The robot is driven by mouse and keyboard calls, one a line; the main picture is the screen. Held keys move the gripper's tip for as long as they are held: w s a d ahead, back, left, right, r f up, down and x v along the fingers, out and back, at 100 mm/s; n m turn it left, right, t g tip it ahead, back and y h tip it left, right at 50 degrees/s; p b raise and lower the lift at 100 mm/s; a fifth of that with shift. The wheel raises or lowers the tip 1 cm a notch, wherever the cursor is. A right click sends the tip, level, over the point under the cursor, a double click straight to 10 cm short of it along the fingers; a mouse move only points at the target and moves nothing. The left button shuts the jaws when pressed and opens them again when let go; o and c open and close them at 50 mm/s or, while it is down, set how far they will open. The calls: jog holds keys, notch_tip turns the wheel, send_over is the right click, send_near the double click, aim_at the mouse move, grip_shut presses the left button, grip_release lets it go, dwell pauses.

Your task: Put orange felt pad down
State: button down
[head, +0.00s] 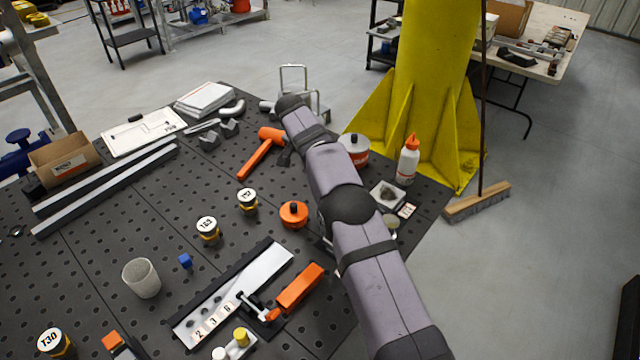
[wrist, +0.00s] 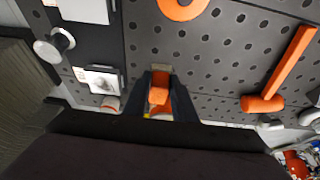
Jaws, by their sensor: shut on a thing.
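My gripper (wrist: 160,100) shows in the wrist view, its two dark fingers shut on a small orange piece, which I take for the orange felt pad (wrist: 159,94). The pad sits between the fingers, above the dark perforated table (wrist: 215,60). A small tan patch (wrist: 161,68) shows just beyond the fingertips. I cannot tell whether the pad touches the table. In the head view my arm hides the gripper and the pad.
An orange hammer (head: 262,152) lies left of my arm, and an orange round container (head: 293,214) stands nearer. Right of the arm are a white-orange tub (head: 354,149), a white bottle (head: 409,160) and a small white tray (head: 387,195). A yellow column (head: 436,80) stands behind.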

jog(key=shift+r, duration=0.7)
jog(key=shift+a, duration=0.1)
jog(key=s+a+r+n+t+y, duration=0.1)
jog(key=s+a+n, duration=0.15)
jog(key=a, duration=0.85)
jog(key=s+a+n, duration=0.2)
jog(key=s+a, duration=0.2)
jog(key=a, duration=0.7)
jog(key=s+a+n+g+y+b, duration=0.1)
jog(key=s+a+n+y, duration=0.4)
jog(key=s+a+n, duration=0.8)
jog(key=shift+s+a+f+b, duration=0.4)
jog(key=shift+s+a+b, duration=0.05)
jog(key=shift+s+a, duration=6.95)
jog(key=shift+w+a+n, duration=0.25)
jog(key=shift+w+a, duration=0.05)
jog(key=shift+w, duration=0.05)
